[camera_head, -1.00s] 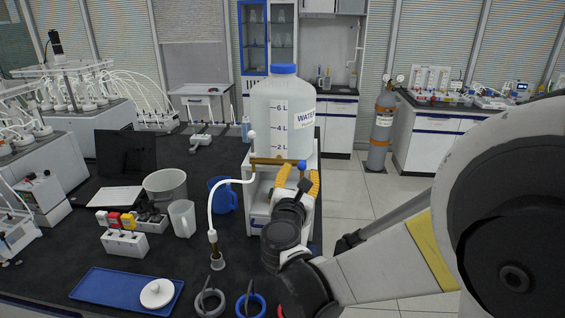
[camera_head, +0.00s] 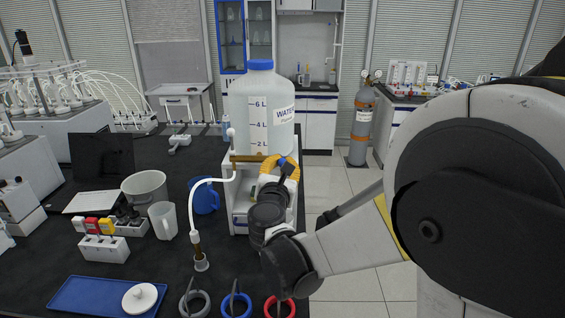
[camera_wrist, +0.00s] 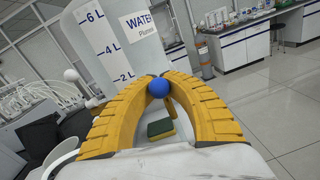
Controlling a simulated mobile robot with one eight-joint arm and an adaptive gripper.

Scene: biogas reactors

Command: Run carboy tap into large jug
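The carboy (camera_head: 258,115), a big translucent water bottle with a blue cap, stands on a white stand (camera_head: 240,205). Near its base is a brass bar (camera_head: 246,157) with a white tube that arches down to an upright fitting on the table. The tap's blue ball knob (camera_wrist: 158,90) is between the tips of my gripper's (camera_wrist: 158,82) yellow fingers. The fingers curve in and appear to touch it on both sides. A clear jug (camera_head: 162,222), a blue jug (camera_head: 205,196) and a wide grey vessel (camera_head: 145,188) stand left of the stand; I cannot tell their sizes exactly.
A blue tray (camera_head: 80,296) with a white lid (camera_head: 140,297) lies at the front left. Grey, blue (camera_head: 236,306) and red rings lie at the front edge. A rack (camera_head: 104,248) with coloured pieces is at left. A gas cylinder (camera_head: 361,125) stands on the floor behind.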

